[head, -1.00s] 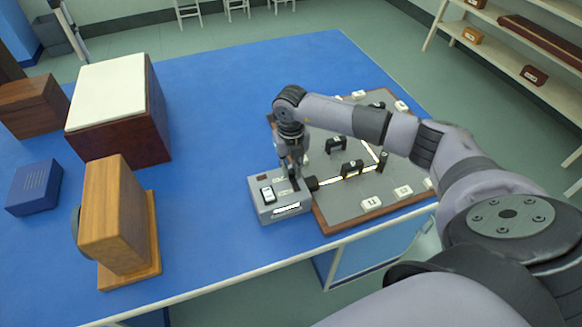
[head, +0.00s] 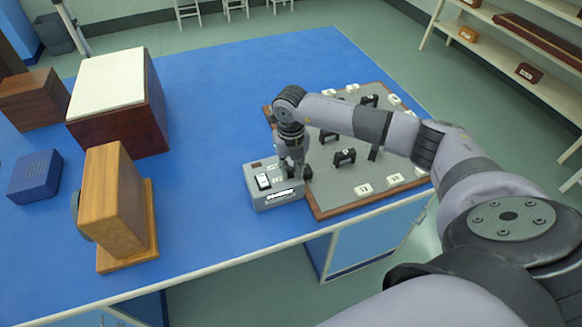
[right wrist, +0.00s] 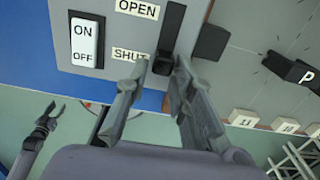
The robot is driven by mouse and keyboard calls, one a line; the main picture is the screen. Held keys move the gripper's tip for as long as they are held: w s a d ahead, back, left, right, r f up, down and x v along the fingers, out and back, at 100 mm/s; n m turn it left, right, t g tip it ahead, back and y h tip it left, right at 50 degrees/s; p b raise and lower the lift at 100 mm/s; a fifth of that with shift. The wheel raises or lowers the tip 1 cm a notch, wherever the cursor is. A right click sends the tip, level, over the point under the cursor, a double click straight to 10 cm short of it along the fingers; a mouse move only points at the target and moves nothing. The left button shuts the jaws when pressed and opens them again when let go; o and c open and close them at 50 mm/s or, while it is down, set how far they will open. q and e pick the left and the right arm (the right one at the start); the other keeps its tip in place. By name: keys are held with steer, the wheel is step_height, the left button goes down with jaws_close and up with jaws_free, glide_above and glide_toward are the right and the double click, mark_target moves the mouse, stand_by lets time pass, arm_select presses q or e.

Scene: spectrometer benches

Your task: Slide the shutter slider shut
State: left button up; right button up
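The grey shutter box (head: 279,201) stands at the front of the blue table, left of the optics board. In the right wrist view its face (right wrist: 125,48) carries OPEN and SHUT labels beside a dark slot (right wrist: 172,28). The black slider tab (right wrist: 178,92) appears at the SHUT end, close against one finger. My right gripper (right wrist: 162,68) is over this end with its fingers apart, one on each side of the tab; in the head view the gripper (head: 296,172) hides the slider. My left gripper (right wrist: 44,118) shows small in the right wrist view, fingers apart and empty.
The optics board (head: 350,200) with black mounts and white labels lies right of the box. An ON/OFF switch (right wrist: 84,42) is beside the slider. A wooden device (head: 115,205), a white-topped box (head: 108,85) and a blue box (head: 35,178) stand left. The table between is clear.

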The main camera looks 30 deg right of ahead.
mark_target(291, 171)
steer(key=shift+o, duration=1.3)
steer(key=shift+w+r, duration=0.2)
steer(key=shift+r, duration=0.1)
arm_select(q)
steer(key=shift+w+d, duration=0.1)
steer(key=shift+w, duration=0.2)
arm_select(e)
step_height(291, 171, up, 12)
steer(key=shift+f, duration=0.2)
steer(key=shift+c, duration=0.4)
